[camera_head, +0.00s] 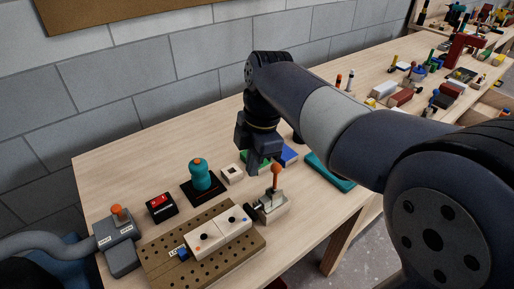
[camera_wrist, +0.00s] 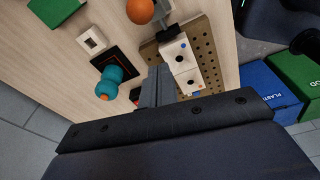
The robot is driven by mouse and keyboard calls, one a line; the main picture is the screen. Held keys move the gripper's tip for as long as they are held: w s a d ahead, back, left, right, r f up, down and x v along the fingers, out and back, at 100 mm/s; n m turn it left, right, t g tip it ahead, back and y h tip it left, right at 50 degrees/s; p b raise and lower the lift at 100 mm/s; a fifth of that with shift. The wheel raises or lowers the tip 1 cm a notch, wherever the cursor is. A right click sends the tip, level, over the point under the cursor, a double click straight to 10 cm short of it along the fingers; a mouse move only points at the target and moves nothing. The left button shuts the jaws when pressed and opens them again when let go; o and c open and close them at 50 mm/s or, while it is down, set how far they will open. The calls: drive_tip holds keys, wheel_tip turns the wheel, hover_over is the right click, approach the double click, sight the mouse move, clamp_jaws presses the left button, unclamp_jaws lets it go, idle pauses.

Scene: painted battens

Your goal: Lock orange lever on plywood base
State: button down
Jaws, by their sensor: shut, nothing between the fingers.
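The orange lever (camera_head: 276,172) stands upright on a pale clamp body (camera_head: 271,207) at the right corner of a brown perforated base (camera_head: 155,268). Its round orange knob (camera_wrist: 140,11) shows at the top edge of the wrist view, and the base (camera_wrist: 208,50) shows to its right. A white block (camera_head: 218,233) with dark holes lies on the base beside the clamp. My gripper (camera_head: 256,168) points down just left of the knob in the head view, apart from it. In the wrist view its fingers (camera_wrist: 158,85) are together and empty.
A teal knob on a black plate (camera_head: 200,176), a red-switch box (camera_head: 161,206) and a grey box with another orange knob (camera_head: 117,230) stand to the left. Bins (camera_wrist: 270,90) stand off the table.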

sight(275, 180)
drive_tip(key=shift+w+d+f+p, duration=0.2)
drive_tip(key=shift+w+d+f, duration=0.15)
drive_tip(key=shift+d+f, duration=0.35)
drive_tip(key=shift+w+d+f+p, duration=0.2)
drive_tip(key=shift+w+d+f, duration=0.25)
drive_tip(key=shift+d, duration=0.45)
drive_tip(key=shift+d, duration=0.1)
